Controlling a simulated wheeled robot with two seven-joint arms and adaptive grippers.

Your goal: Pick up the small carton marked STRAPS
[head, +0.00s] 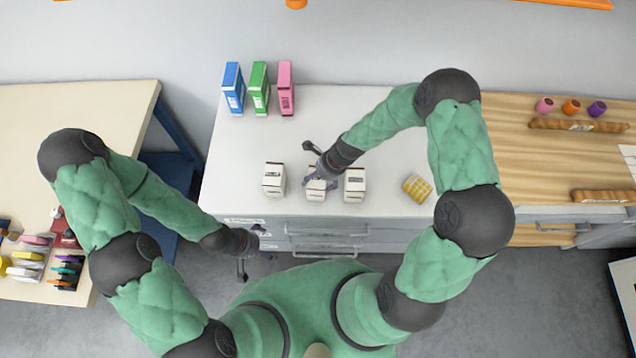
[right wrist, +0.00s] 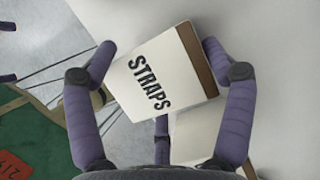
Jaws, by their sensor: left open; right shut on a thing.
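The small white carton marked STRAPS (right wrist: 165,75) fills the middle of the right wrist view, with a brown band along one edge. My right gripper (right wrist: 172,65) has its purple fingers closed on the carton's two sides. In the head view my right gripper (head: 317,182) is over the middle carton (head: 315,191) of a row of three, partly hiding it. I cannot tell whether the held carton touches the counter. My left gripper (head: 252,243) is open and empty, low in front of the drawers, away from the cartons.
Similar cartons stand close on the left (head: 273,180) and right (head: 354,184) of the held one. A yellow checked item (head: 416,188) lies further right. Blue (head: 232,89), green (head: 258,88) and pink (head: 286,89) boxes stand at the back. The white counter (head: 325,120) is clear between.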

